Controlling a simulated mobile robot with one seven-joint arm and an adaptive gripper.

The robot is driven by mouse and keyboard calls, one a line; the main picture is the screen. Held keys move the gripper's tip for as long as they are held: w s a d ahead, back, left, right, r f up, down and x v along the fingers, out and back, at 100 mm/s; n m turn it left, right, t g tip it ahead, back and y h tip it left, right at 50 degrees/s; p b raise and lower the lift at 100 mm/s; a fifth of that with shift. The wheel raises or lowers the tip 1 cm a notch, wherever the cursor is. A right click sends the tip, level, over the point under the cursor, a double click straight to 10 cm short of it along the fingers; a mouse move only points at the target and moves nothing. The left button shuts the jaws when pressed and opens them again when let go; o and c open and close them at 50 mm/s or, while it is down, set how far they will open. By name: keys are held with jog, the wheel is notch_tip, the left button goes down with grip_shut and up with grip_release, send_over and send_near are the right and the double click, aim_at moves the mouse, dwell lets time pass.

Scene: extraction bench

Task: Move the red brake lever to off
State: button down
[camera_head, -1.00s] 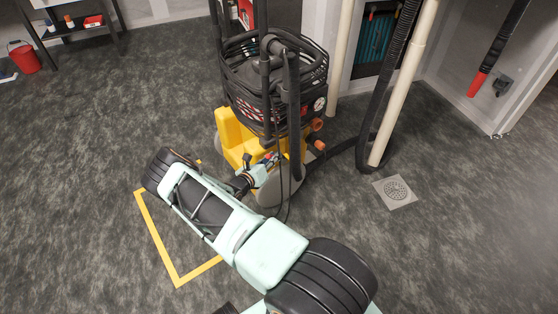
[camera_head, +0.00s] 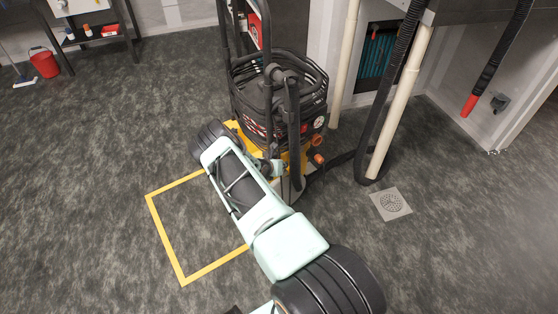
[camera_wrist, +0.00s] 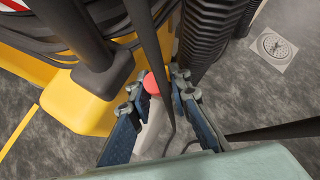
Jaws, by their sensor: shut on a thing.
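The red brake lever shows in the wrist view as a round red knob (camera_wrist: 151,83) between my fingertips. My gripper (camera_wrist: 160,90) has its two blue-grey fingers on either side of it and is shut on it. A thin black bar or cable crosses in front, and the rest of the lever is hidden. The lever sits low on the yellow and black extraction machine (camera_head: 236,126). In the head view my gripper (camera_head: 274,168) is at the machine's lower front, and my arm hides much of the machine's base.
A yellow floor outline (camera_head: 165,240) lies left of my arm. A floor drain (camera_head: 391,203) and pale pipes (camera_head: 398,105) are to the right, with a black hose (camera_head: 380,110) beside them. A red bucket (camera_head: 45,63) stands at far left. Open floor lies at left.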

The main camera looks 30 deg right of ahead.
jog(key=shift+d+y+p, duration=0.3)
jog(key=shift+y+p, duration=0.1)
jog(key=shift+p, duration=0.25)
jog(key=c, duration=1.8)
grip_release()
jog(key=shift+o, duration=0.2)
jog(key=shift+r, duration=0.1)
jog(key=v, duration=1.2)
